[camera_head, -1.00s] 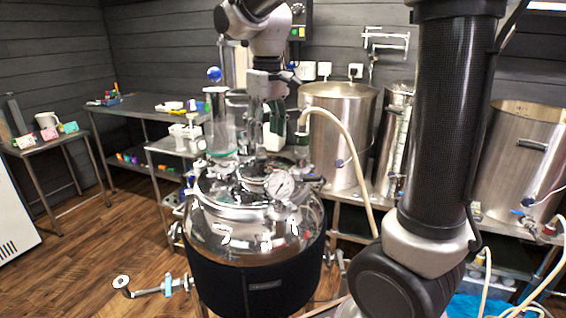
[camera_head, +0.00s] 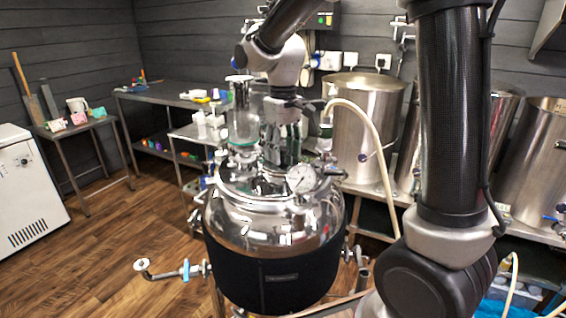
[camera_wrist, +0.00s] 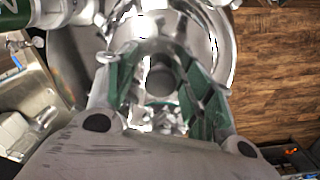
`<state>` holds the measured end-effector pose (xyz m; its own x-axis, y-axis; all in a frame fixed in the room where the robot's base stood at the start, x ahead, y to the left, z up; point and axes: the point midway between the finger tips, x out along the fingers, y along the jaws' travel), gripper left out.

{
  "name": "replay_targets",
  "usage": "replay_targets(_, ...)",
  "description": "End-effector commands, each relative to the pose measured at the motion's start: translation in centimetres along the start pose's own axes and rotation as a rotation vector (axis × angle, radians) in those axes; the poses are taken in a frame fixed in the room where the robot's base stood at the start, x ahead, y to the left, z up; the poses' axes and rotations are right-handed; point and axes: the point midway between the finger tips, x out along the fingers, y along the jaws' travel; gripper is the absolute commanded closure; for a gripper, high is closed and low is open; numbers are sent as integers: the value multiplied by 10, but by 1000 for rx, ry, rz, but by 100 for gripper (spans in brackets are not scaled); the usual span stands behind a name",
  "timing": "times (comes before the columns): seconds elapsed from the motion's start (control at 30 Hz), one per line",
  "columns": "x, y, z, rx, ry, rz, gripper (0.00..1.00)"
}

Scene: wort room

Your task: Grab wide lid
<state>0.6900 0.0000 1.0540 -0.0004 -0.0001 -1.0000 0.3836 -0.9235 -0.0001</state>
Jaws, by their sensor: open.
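The steel vessel (camera_head: 275,225) with a dark jacket stands in the middle of the head view. Its domed top carries a glass cylinder, a pressure gauge (camera_head: 300,179) and several fittings. My gripper (camera_head: 285,150) points down just above this top, behind the gauge. In the wrist view my gripper (camera_wrist: 160,72) is open, with green-padded fingers on either side of a dark round part (camera_wrist: 161,76) on the shiny vessel top (camera_wrist: 222,45). I cannot tell whether this part belongs to the wide lid, or whether the fingers touch it. The fingers hide much of the top.
A pale hose (camera_head: 372,140) arches beside the vessel on the right. Tall steel tanks (camera_head: 362,115) stand behind on a bench. A side table (camera_head: 165,97) and a white chest (camera_head: 30,185) are at left. A valve pipe (camera_head: 165,272) sticks out low at left. Wooden floor (camera_head: 125,225) is open there.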

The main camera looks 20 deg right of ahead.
Motion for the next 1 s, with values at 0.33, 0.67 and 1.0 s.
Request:
replay_targets(0.33, 0, 0, 0, 0, 0, 0, 96)
replay_targets(0.67, -3, 0, -1, 0, 2, 0, 100)
replay_targets(1.0, -65, 0, -1, 0, 6, 1, 100)
